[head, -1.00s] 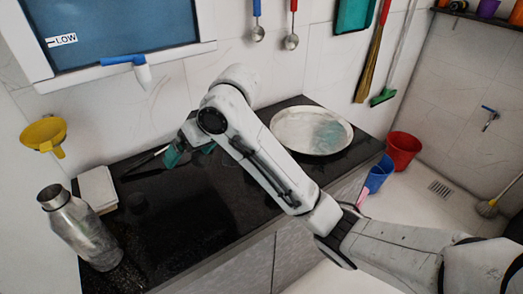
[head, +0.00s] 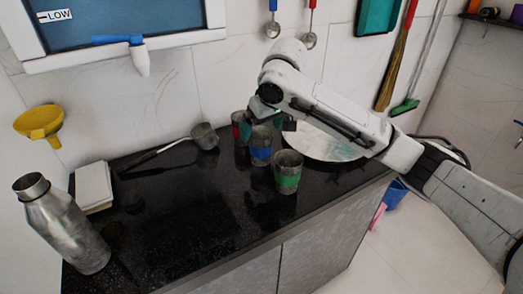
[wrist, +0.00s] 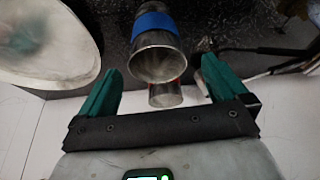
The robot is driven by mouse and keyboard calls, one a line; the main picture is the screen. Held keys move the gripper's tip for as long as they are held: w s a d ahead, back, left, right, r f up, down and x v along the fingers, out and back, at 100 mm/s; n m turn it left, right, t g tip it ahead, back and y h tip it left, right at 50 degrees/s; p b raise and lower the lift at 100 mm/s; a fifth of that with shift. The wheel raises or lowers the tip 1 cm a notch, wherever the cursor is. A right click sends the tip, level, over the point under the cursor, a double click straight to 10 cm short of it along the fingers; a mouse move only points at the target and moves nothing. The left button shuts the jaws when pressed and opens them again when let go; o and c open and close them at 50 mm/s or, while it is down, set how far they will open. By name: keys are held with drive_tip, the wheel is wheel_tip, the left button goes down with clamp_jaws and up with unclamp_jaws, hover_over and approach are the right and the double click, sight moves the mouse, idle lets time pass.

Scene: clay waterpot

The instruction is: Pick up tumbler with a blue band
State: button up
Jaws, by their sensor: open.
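The tumbler with a blue band (head: 261,151) is a grey metal cup standing upright on the black counter in the head view. It also shows in the wrist view (wrist: 155,24), its rim toward the camera. My gripper (head: 271,113) is open above and around the top of it in the head view. In the wrist view my gripper (wrist: 160,68) has one green finger on each side of the tumbler's mouth, with gaps on both sides. I cannot tell how far down the fingers reach.
A green-banded tumbler (head: 288,176) stands to the right in front, and a red-banded tumbler (head: 240,127) close behind left. A large metal plate (head: 335,148) lies at right. A ladle (head: 204,136) and steel bottle (head: 63,228) are left.

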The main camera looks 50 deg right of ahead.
sight(259, 138)
drive_tip(key=x, duration=0.5)
drive_tip(key=shift+d+f+b, duration=0.15)
drive_tip(key=shift+f+b, duration=0.2)
drive_tip(key=shift+b, duration=0.05)
drive_tip(key=c, duration=1.1)
